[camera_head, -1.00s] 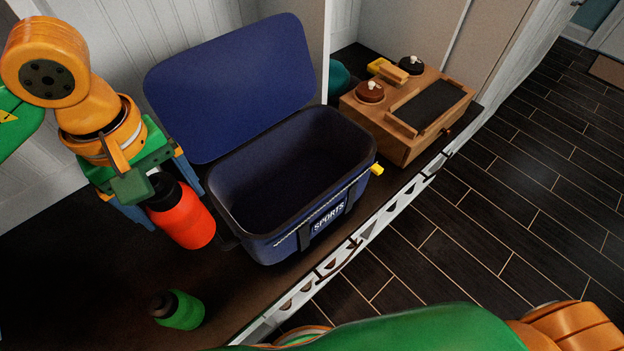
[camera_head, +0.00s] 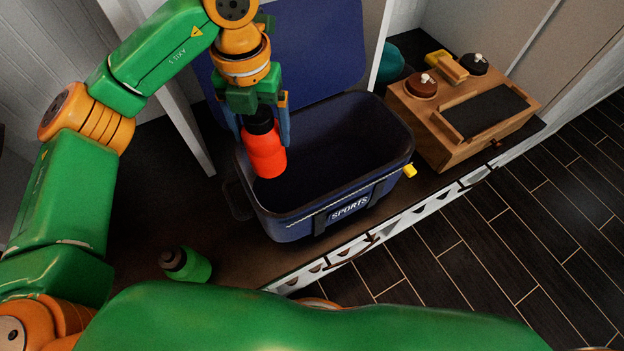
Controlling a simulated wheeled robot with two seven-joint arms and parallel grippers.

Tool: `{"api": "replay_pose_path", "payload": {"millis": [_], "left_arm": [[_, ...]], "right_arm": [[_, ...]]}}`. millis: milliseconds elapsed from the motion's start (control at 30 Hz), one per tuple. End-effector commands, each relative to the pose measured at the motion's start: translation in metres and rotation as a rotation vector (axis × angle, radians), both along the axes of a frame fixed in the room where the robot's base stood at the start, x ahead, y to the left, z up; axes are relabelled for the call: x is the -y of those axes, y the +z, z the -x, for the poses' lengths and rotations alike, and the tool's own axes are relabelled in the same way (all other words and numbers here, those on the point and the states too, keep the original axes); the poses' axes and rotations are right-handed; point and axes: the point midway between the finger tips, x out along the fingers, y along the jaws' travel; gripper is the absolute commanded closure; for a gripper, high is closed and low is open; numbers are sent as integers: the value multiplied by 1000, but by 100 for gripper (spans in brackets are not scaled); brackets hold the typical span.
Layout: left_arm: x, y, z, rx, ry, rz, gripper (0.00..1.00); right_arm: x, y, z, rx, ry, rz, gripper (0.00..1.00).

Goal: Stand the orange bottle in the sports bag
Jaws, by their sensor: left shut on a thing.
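The orange bottle (camera_head: 265,153) has a black cap and hangs upright in the head view. My left gripper (camera_head: 262,124) is shut on it near the cap. The blue sports bag (camera_head: 320,212) stands on the dark bench with its lid (camera_head: 322,50) open and leaning back. The bottle is over the left part of the bag's opening; its bottom shows against the dark interior. I cannot tell how far down it is. My right gripper is not in view.
A wooden box (camera_head: 455,118) with round-lidded jars on top stands right of the bag. A teal object (camera_head: 390,64) sits behind. Dark floor tiles (camera_head: 500,240) are clear.

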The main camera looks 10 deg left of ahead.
Motion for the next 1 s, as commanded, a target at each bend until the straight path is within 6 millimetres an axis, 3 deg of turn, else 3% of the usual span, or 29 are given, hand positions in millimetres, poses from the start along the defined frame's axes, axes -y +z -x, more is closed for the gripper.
{"api": "replay_pose_path", "payload": {"millis": [67,233,500,733,900,1000], "left_arm": [[0,-6,0,-2,5,1,79],[1,-63,2,-8,2,2,79],[0,-126,1,-4,3,0,79],[0,-149,0,-1,1,0,79],[0,-180,1,-2,1,-1,79],[0,-181,0,0,1,-1,79]], "right_arm": [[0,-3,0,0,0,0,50],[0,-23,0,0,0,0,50],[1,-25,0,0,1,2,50],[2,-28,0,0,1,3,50],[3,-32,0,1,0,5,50],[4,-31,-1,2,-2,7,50]]}}
